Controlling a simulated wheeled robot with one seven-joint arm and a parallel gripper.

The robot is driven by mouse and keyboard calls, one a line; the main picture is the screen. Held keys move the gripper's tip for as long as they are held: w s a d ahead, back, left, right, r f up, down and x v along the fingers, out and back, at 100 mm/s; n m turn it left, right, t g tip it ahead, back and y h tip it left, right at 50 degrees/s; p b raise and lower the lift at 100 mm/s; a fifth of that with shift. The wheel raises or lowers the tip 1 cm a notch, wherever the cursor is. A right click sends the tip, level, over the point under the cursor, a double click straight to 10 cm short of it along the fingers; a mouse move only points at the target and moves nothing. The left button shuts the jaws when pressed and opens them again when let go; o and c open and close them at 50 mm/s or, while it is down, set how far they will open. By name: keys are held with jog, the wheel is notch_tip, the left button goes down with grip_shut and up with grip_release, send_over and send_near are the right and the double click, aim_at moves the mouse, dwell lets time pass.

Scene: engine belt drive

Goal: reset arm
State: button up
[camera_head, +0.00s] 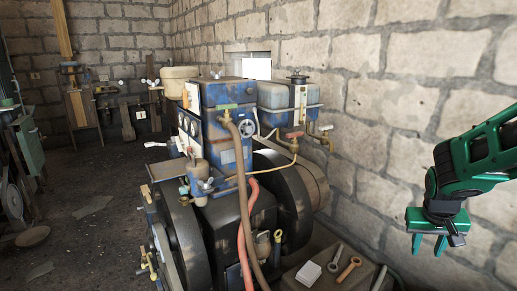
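My gripper (429,244) is at the right of the head view, at the end of my green and black arm. It points down in front of the stone wall. Its two green fingers are apart, with nothing between them. It hangs in the air to the right of the blue engine (217,130) and touches nothing that I can see.
The engine has large dark flywheels (296,200) and a red hose (246,215). A tray (318,247) below holds a white block (308,273) and wrenches (348,269). The stone wall (395,100) stands close behind my arm. Open floor (85,195) lies left of the engine.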

jog(key=s+a+r+m+g+y, duration=0.1)
jog(key=s+a+r, duration=0.1)
jog(key=s, duration=1)
jog(key=s+a+r+m+g+y, duration=0.1)
jog(key=s+a+r+y, duration=0.1)
jog(key=s, duration=1)
jog(key=shift+s+r+m+g, duration=0.15)
jog(key=shift+r+m+g, duration=0.15)
jog(key=shift+r+g, duration=0.15)
jog(key=shift+w+f, duration=0.2)
jog(key=shift+w, duration=0.4)
